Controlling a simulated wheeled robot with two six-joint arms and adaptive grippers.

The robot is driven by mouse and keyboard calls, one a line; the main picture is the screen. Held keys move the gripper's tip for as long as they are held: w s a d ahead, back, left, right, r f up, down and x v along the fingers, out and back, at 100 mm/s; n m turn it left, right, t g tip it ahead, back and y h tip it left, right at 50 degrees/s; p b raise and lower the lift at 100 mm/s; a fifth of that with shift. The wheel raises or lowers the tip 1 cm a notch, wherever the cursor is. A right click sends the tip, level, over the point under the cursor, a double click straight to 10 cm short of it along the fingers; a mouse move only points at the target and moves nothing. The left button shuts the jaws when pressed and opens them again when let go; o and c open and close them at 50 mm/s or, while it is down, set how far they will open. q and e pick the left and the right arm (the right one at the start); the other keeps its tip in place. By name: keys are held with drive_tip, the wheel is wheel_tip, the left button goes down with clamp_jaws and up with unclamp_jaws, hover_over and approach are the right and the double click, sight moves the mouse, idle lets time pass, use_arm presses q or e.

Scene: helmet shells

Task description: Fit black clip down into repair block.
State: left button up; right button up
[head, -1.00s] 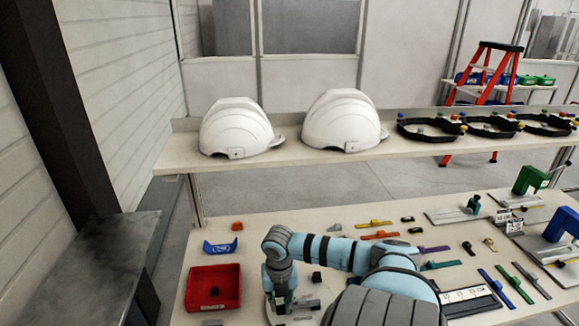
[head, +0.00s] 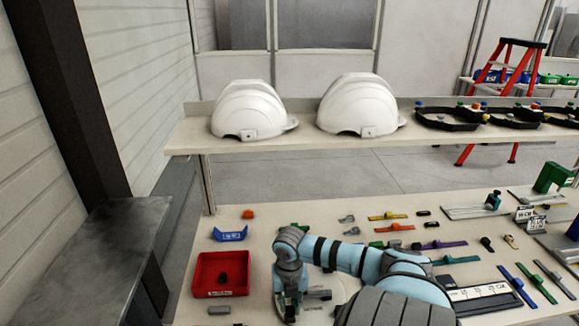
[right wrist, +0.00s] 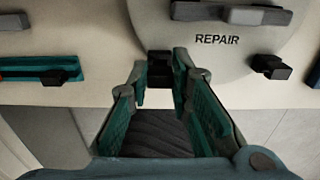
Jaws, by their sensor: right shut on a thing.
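My right gripper (right wrist: 161,75) is shut on a small black clip (right wrist: 159,60), which shows between its fingertips in the right wrist view. The clip is in front of the pale round plate (right wrist: 225,62) marked REPAIR, near its left edge. Grey block pieces (right wrist: 258,16) lie on the plate beyond the lettering, apart from the held clip. A second black piece (right wrist: 270,66) sits right of the gripper. In the head view my right gripper (head: 290,310) points down beside a grey block (head: 319,295); the clip cannot be made out there. My left gripper is not in view.
A red tray (head: 200,272) stands left of my right arm, with a blue bracket (head: 229,235) behind it. Several coloured strips and small parts lie to the right. White helmet shells (head: 248,108) stand on the shelf (head: 300,143) above.

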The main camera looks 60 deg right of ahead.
drive_tip(key=shift+r+p, duration=0.1)
drive_tip(key=shift+p, duration=0.25)
idle(1.1)
drive_tip(key=shift+f, duration=0.2)
drive_tip(key=shift+f+b, duration=0.35)
drive_tip(key=shift+b, duration=0.1)
drive_tip(key=shift+f+b, duration=0.55)
drive_tip(key=shift+f, duration=0.05)
drive_tip(key=o, duration=0.8)
